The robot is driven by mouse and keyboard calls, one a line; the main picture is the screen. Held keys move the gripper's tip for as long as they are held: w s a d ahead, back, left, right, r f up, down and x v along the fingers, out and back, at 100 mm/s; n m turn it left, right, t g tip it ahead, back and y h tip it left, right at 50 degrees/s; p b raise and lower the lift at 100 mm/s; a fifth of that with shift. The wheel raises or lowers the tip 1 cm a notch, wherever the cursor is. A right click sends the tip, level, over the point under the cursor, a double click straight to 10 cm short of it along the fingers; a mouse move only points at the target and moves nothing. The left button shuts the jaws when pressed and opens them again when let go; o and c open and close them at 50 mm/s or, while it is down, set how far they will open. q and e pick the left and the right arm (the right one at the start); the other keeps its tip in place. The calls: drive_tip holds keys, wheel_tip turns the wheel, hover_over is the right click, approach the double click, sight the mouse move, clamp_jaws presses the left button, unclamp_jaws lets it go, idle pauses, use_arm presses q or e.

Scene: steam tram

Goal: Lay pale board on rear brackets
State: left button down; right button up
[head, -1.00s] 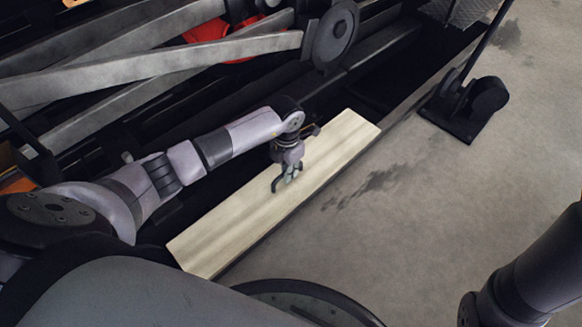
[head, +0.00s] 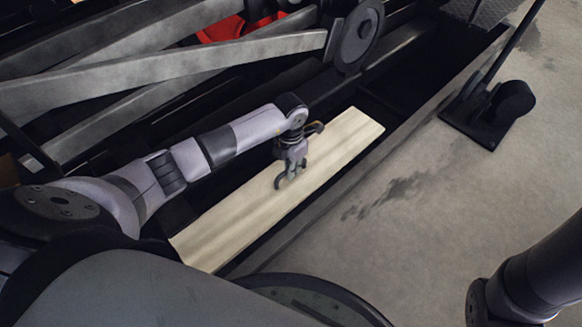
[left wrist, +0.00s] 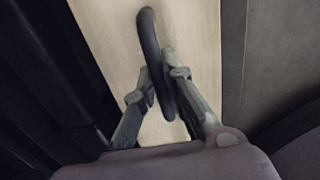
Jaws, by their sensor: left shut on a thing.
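The pale board (head: 225,222) is long and flat, running from lower left to upper right in the head view. It also fills the middle of the left wrist view (left wrist: 198,45). My left gripper (head: 286,181) is over the board's middle, its fingers shut on a dark curved handle (left wrist: 148,30) that stands up from the board. The board is over or in a dark trough (head: 440,65) beside the tram's rods. I cannot make out the rear brackets, nor whether the board touches anything below. My right arm shows at lower right; its gripper is out of view.
Grey metal rods (head: 170,68) and a round dark joint (head: 362,35) lie just beyond my left arm. A dark rim (head: 395,140) borders the trough. A black stand (head: 490,112) is on the grey floor (head: 440,215), which is otherwise open.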

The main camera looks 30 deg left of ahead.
sight(291, 182)
use_arm(q)
drive_tip(key=shift+w+f, duration=0.1)
drive_tip(key=shift+f, duration=0.25)
wheel_tip(291, 182, down, 2)
drive_tip(key=b, duration=0.3)
drive_tip(key=shift+f, duration=0.25)
drive_tip(key=shift+f+b, duration=0.95)
drive_tip(key=shift+f, duration=0.7)
drive_tip(key=shift+f, duration=0.2)
drive_tip(key=c, duration=1.6)
unclamp_jaws()
drive_tip(key=shift+s+f, duration=0.2)
wheel_tip(291, 182, up, 12)
drive_tip(key=shift+w+r, duration=0.1)
drive_tip(key=shift+r, duration=0.05)
